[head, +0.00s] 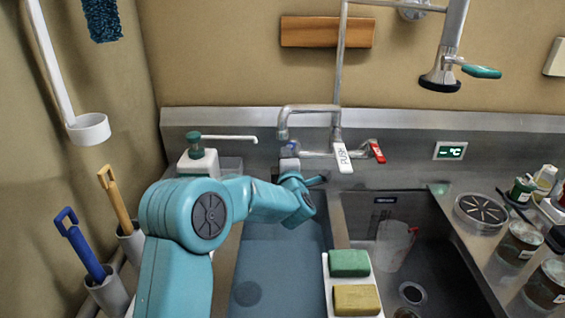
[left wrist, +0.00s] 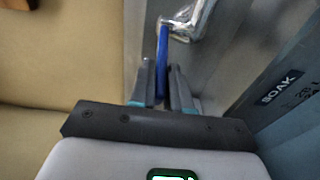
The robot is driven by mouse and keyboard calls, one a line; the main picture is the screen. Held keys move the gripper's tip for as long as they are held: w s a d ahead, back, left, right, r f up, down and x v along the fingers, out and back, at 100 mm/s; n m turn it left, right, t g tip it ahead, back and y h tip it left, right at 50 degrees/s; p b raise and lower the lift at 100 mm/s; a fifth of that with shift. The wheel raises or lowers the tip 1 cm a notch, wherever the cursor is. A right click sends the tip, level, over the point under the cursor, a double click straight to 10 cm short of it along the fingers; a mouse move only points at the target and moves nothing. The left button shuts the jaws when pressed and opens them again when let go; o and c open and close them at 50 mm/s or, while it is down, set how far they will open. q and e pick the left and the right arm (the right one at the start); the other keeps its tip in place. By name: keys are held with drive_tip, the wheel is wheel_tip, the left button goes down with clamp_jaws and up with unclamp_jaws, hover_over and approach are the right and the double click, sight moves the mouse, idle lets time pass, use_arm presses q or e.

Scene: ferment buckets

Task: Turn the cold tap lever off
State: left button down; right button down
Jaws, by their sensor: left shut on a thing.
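The cold tap lever (left wrist: 163,48) is blue and joins a chrome valve body (left wrist: 190,20) in the left wrist view. My left gripper (left wrist: 162,82) has one finger on each side of the lever and is shut on it. In the head view, my left gripper (head: 289,160) is partly hidden by its own wrist, at the left end of the tap (head: 320,153). Only a bit of the blue lever (head: 292,146) shows there. The red lever (head: 377,151) is on the tap's right end. My right gripper is not in view.
A left basin (head: 275,285) and a right basin (head: 455,260) lie below the tap. A divider tray carries a green sponge (head: 349,263) and a yellow sponge (head: 357,299). A pump bottle (head: 197,160) stands left of the tap. Jars (head: 520,240) crowd the right counter.

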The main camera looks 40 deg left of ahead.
use_arm(q)
drive_tip(key=shift+d+r+g, duration=0.1)
drive_tip(key=shift+d+g, duration=0.05)
drive_tip(key=shift+g, duration=0.15)
drive_tip(key=c, duration=1.2)
unclamp_jaws()
drive_tip(key=shift+o, duration=0.2)
drive_tip(key=b+v, duration=0.3)
drive_tip(key=v, duration=1.3)
drive_tip(key=shift+d+f, duration=0.15)
drive_tip(key=shift+f, duration=0.1)
